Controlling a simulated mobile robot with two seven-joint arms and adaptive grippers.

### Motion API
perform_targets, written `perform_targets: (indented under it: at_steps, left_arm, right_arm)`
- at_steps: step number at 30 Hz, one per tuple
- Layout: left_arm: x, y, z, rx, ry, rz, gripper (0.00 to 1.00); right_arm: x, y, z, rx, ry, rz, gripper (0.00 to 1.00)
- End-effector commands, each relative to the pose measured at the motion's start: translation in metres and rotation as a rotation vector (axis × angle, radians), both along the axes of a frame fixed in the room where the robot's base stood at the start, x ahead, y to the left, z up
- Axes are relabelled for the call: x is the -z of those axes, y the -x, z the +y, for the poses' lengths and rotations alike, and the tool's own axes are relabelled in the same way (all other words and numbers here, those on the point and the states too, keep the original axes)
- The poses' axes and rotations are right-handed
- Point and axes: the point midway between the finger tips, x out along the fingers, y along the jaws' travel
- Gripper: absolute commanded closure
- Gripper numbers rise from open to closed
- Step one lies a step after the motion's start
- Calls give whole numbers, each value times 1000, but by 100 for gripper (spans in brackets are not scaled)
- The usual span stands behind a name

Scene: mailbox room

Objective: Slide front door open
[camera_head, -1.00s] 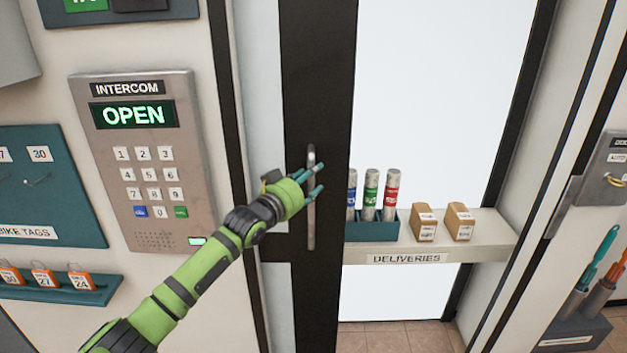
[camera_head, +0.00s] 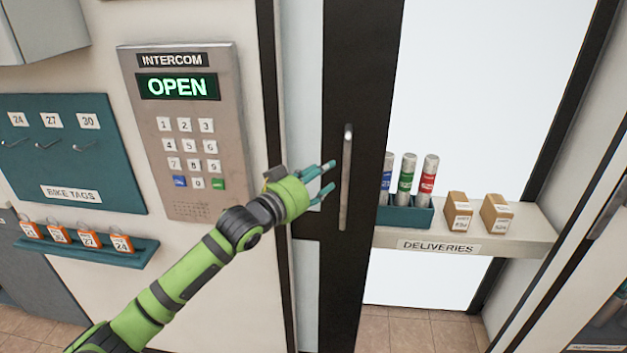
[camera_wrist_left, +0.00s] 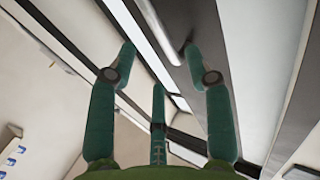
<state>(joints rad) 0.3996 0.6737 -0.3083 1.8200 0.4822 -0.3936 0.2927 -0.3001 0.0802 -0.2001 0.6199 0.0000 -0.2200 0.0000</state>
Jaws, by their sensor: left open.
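The front door has a dark upright frame (camera_head: 364,90) with a slim vertical metal handle (camera_head: 346,180). Bright openings or panes show on both sides of this frame. My left gripper (camera_head: 328,182) is open, its teal fingertips just left of the handle in the head view and apart from it as far as I can see. In the left wrist view the grey handle (camera_wrist_left: 162,32) shows beyond and between the spread fingers (camera_wrist_left: 160,58); nothing is held. My right gripper is not in view.
The intercom (camera_head: 180,130) reading OPEN is on the wall left of the door. A bike tags board (camera_head: 70,150) and a tag rack (camera_head: 85,248) are farther left. A deliveries shelf (camera_head: 520,240) right of the handle bears tubes in a holder (camera_head: 405,215) and two boxes (camera_head: 458,214).

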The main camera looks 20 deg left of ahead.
Motion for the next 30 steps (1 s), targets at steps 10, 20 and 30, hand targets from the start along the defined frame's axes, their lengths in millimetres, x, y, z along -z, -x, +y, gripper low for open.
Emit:
perform_targets:
  at_steps: [10, 20, 30]
  left_arm:
    - [0, 21, 7, -1, -1, 1, 49]
    - [0, 21, 7, -1, 0, 1, 49]
    - [96, 12, 32, -88, -11, 139, 49]
  right_arm:
    - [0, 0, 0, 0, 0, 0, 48]
    - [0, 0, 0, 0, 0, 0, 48]
    - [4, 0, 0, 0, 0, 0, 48]
